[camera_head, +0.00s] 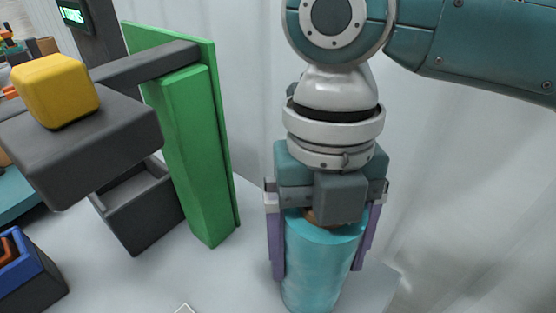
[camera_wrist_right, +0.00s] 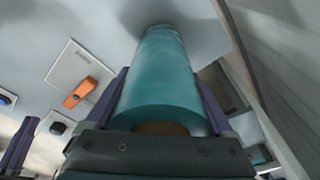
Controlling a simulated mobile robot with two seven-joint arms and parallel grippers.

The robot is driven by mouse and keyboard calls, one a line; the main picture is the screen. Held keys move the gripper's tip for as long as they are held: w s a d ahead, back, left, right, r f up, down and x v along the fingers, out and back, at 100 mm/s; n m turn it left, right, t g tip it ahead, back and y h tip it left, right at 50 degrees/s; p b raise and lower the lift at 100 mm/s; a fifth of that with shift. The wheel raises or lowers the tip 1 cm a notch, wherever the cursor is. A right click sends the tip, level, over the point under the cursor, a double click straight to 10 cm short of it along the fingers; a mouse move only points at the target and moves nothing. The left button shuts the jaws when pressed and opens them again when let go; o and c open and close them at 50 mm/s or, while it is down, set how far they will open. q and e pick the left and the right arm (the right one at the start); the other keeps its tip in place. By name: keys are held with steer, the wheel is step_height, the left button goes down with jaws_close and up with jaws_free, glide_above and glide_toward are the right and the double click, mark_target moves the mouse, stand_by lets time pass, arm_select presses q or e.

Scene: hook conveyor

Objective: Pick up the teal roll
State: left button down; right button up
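The teal roll (camera_head: 318,265) stands upright on the light table in the head view, with a brown core at its top. It also fills the middle of the right wrist view (camera_wrist_right: 160,80). My right gripper (camera_head: 321,250) points down over the roll, with one purple finger along each side. In the right wrist view, both fingers of the right gripper (camera_wrist_right: 160,85) lie against the roll's sides, so it appears shut on it. I cannot tell whether the roll's base touches the table; it is cut off in the head view. My left gripper does not show clearly in either view.
A green upright panel (camera_head: 190,150) stands left of the roll, beside a dark grey arm-like block with a yellow cube (camera_head: 55,90) on it. A blue-rimmed dark bin (camera_head: 25,275) is at lower left. An orange piece (camera_wrist_right: 82,92) lies on a white plate.

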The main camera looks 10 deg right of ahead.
jaws_close()
steer(key=shift+r, duration=0.1)
steer(key=shift+r, duration=0.1)
stand_by(0.4)
